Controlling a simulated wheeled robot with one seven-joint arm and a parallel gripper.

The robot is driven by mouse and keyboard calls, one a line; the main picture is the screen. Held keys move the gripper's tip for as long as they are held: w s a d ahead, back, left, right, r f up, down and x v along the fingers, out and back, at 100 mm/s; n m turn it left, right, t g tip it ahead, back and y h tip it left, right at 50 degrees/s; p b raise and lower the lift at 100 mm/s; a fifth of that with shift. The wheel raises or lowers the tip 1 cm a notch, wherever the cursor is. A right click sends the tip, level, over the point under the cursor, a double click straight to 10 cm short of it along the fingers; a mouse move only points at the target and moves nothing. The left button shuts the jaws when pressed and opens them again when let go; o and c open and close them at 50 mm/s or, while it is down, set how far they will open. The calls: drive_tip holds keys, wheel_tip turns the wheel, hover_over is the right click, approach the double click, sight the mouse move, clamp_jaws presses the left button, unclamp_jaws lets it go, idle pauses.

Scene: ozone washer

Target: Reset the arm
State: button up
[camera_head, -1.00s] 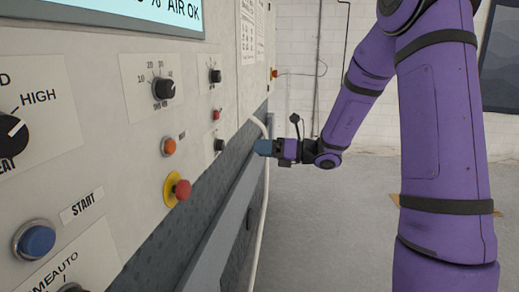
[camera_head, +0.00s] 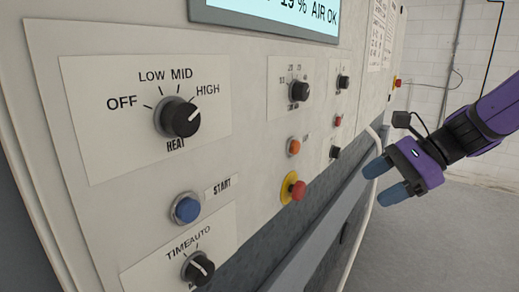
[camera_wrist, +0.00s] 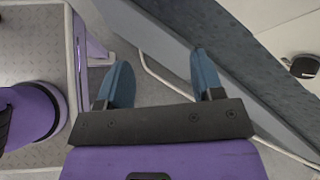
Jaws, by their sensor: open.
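My gripper (camera_head: 384,180) is at the right of the head view, in front of the panel's lower right part and apart from it. Its two blue fingers are spread with nothing between them. The wrist view also shows the open gripper (camera_wrist: 160,80), with the grey rail of the washer beyond the fingers. My purple forearm runs off the right edge of the head view. The washer's control panel (camera_head: 255,160) fills the left and middle of the head view.
The panel carries a heat knob (camera_head: 178,117), a blue start button (camera_head: 186,208), a time knob (camera_head: 198,268), and a red emergency button (camera_head: 297,190) on yellow. A grey rail (camera_head: 318,232) runs along the panel's lower side. Grey floor (camera_head: 450,240) lies open at the right.

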drive_tip(key=s+d+r+n+t+h, duration=0.1)
drive_tip(key=s+d+r+n+h, duration=0.1)
drive_tip(key=s+n+h, duration=0.3)
drive_tip(key=s+d+r+n+t+h, duration=0.2)
drive_tip(key=s+d+n+h, duration=0.3)
drive_tip(key=s+n, duration=0.4)
drive_tip(key=shift+s+n+t, duration=0.3)
drive_tip(key=shift+s+n, duration=0.1)
drive_tip(key=shift+n, duration=0.4)
